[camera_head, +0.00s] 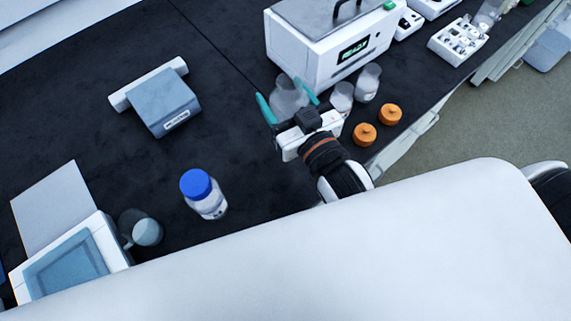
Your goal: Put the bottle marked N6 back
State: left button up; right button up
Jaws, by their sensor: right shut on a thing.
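My right gripper (287,99) has its teal fingers on both sides of a clear glass bottle (289,95) and is shut on it. The bottle is over the dark bench just in front of the white instrument, and no marking on it is readable. Two more clear bottles without caps, one (341,98) and another (367,83), stand right of my gripper. A blue-capped bottle (206,196) stands at the lower middle with a label too small to read. I cannot tell which bottle is marked N6. My left gripper is not in view.
Two orange caps, one (364,134) and another (390,114), lie near the bench edge. A white instrument (318,45) stands behind. The middle bench is clear.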

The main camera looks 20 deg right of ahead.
jog(key=shift+a+f+b, duration=0.3)
jog(key=shift+a+f, duration=0.1)
jog(key=shift+f, duration=0.2)
jog(key=shift+s+a+f, duration=0.1)
jog(key=shift+a+f, duration=0.05)
jog(key=shift+f, duration=0.15)
notch_tip(320, 180, down, 5)
jog(key=shift+f+b, duration=0.15)
jog(key=shift+b, duration=0.55)
notch_tip(320, 180, down, 3)
jog(key=shift+f+b, duration=0.1)
jog(key=shift+b, duration=0.3)
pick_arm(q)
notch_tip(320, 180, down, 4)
pick_arm(e)
jog(key=shift+f, duration=0.35)
jog(key=o, duration=1.1)
jog(key=shift+f, duration=0.15)
jog(key=shift+o, duration=0.2)
